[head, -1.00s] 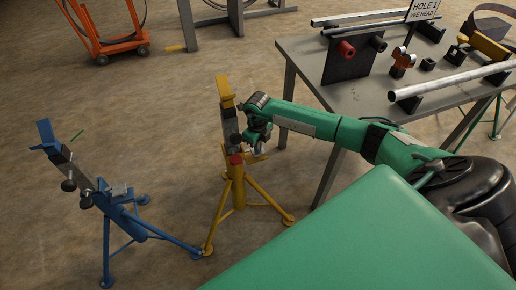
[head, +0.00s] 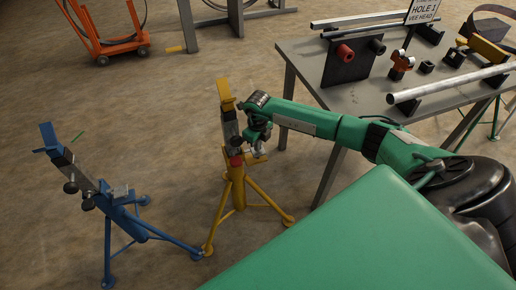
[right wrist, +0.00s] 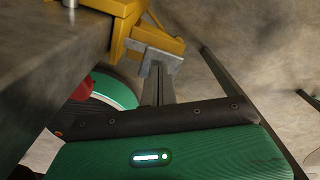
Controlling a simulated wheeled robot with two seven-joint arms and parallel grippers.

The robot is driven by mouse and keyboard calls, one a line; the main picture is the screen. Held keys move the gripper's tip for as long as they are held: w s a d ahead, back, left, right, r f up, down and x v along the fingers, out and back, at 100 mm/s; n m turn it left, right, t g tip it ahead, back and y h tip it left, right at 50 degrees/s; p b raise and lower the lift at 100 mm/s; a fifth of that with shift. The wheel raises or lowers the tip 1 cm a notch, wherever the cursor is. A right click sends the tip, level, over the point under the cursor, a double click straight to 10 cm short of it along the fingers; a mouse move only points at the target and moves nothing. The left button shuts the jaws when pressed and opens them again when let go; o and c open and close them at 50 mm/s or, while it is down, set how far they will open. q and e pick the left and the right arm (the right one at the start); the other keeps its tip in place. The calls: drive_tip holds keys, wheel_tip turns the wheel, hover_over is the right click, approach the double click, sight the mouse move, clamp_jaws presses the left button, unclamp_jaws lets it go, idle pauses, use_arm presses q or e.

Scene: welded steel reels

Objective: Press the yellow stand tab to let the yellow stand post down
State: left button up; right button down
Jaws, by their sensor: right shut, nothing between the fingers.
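The yellow stand (head: 239,195) stands upright on the floor on splayed legs, with a grey post (head: 231,130) and a yellow head (head: 225,92) on top. A red part (head: 236,161) sits at its collar, and a small yellow piece (head: 257,158) sticks out to the right there; I cannot tell for sure which is the tab. My right gripper (head: 250,143) is shut and empty, close against the right side of the post near the collar. Whether it touches is not clear. The right wrist view shows a red part (right wrist: 77,93), partly hidden. My left gripper is not in view.
A blue stand (head: 118,212) with a tilted head stands to the left. A grey steel table (head: 350,98) with pipes and fittings is at the right, behind my right arm. An orange cart (head: 106,42) is at the back left. The floor between the stands is open.

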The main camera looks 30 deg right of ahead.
wheel_tip(320, 180, up, 7)
drive_tip(key=p, duration=0.5)
drive_tip(key=shift+r, duration=0.2)
idle(0.6)
